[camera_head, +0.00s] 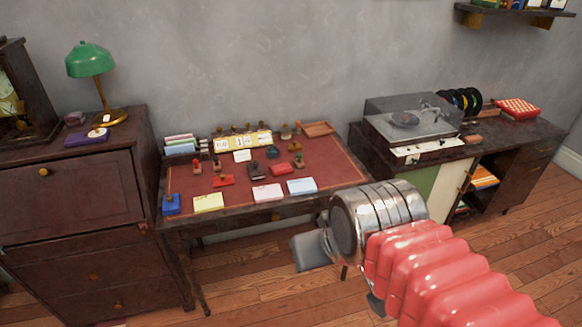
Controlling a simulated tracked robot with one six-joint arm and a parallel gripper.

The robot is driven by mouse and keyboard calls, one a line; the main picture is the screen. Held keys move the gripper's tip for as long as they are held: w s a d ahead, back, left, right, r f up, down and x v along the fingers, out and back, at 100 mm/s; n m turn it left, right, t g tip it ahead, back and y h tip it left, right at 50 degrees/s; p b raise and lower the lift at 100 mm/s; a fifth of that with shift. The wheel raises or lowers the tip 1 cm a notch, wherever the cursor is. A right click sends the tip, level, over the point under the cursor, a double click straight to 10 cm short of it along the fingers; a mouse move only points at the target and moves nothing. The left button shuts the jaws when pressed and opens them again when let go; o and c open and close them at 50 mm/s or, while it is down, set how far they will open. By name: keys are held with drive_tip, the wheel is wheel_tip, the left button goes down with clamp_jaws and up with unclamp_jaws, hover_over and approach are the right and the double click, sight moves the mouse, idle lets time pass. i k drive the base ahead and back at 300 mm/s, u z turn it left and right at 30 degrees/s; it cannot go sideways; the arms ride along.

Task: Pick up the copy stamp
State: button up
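Several small stamps with wooden or coloured handles stand on the red top of the desk (335,165). More handles line a rack with pale labels (245,140) at the back. The lettering is too small to tell which is the copy stamp. My gripper (312,252) is in front of the desk's right front edge, apart from the stamps.
Yellow (208,203), pink (268,194) and blue (301,186) note pads lie along the desk front. A wooden tray (318,129) is at the back right. A drawer cabinet (75,200) with a green lamp (90,60) stands left, a record player (412,120) right.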

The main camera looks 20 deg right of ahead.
sight(298, 162)
drive_tip(key=z, duration=2.3)
drive_tip(key=i, duration=1.65)
drive_tip(key=u, duration=0.1)
